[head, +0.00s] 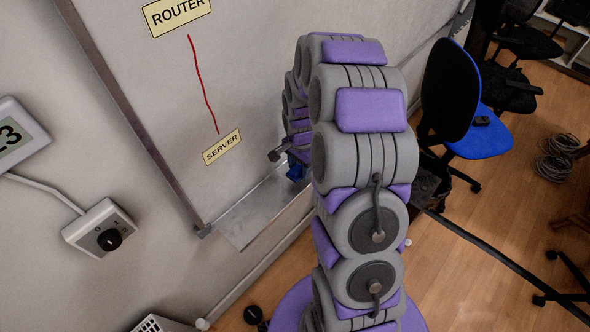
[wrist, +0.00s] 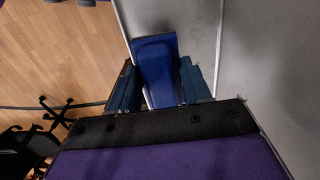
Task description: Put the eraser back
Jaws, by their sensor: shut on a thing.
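The blue eraser (wrist: 157,62) is between the two dark fingers of my gripper (wrist: 158,84) in the wrist view, and the gripper is shut on it. In the head view a small blue part of the eraser (head: 296,172) shows beside my gripper (head: 287,158), close to the whiteboard and above the metal tray (head: 240,222). My arm hides much of the gripper and the right part of the tray. I cannot tell whether the eraser touches the tray or the board.
The whiteboard (head: 140,62) bears a ROUTER label (head: 177,14), a SERVER label (head: 222,147) and a red line. A wall knob box (head: 100,228) is at left. A blue chair (head: 478,130) and a cable coil (head: 556,160) are at right on the wooden floor.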

